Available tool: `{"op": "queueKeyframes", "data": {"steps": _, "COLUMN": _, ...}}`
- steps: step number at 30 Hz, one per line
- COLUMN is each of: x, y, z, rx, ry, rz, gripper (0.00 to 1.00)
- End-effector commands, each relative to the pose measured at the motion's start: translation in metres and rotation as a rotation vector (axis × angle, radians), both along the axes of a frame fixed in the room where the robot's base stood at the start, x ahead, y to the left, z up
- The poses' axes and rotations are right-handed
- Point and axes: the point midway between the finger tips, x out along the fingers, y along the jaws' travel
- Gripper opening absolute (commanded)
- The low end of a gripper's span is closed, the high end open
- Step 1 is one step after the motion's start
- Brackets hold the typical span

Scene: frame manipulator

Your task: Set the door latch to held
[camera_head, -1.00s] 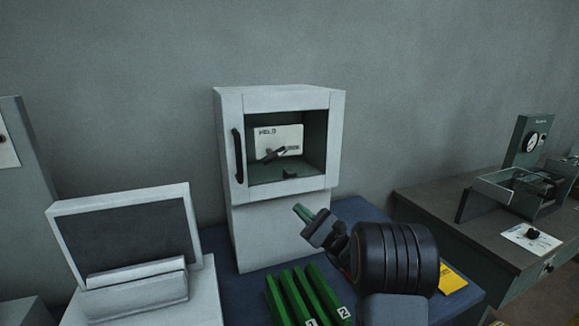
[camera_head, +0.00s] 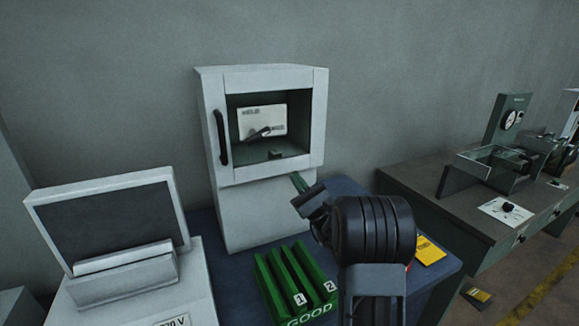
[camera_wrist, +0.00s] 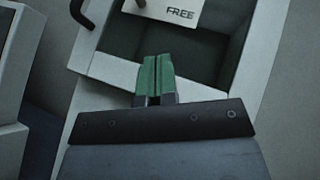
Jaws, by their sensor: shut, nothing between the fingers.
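The door latch is a dark lever (camera_head: 260,133) on a white plate (camera_head: 262,117) inside a pale grey cabinet (camera_head: 266,205). The plate carries a label at its upper left and another at its right, beside the lever. The lever slants up to the right, toward the right label. My gripper (camera_head: 298,182) has green fingertips pressed together and empty. It is in front of the cabinet, below the window opening; its fingertips also show in the wrist view (camera_wrist: 156,76).
The cabinet door has a dark handle (camera_head: 221,137) on its left. A green slotted rack (camera_head: 290,283) marked GOOD stands below on the blue bench top. A grey screen-like device (camera_head: 110,225) is at left. A yellow card (camera_head: 429,251) lies right of my arm.

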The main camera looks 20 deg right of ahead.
Motion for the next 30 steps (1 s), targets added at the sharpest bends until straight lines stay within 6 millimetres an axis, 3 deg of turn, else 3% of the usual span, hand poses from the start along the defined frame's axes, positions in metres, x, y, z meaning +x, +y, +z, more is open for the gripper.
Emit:
{"op": "queueKeyframes", "data": {"steps": 14, "x": 0.048, "y": 0.032, "z": 0.07, "rx": -0.001, "ry": -0.002, "rz": 0.003, "gripper": 0.0}}
{"op": "queueKeyframes", "data": {"steps": 21, "x": 0.042, "y": 0.043, "z": 0.093, "rx": 0.001, "ry": -0.001, "rz": 0.001, "gripper": 0.0}}
{"op": "queueKeyframes", "data": {"steps": 30, "x": 0.039, "y": 0.047, "z": 0.101, "rx": 0.0, "ry": -0.001, "rz": 0.0, "gripper": 0.0}}
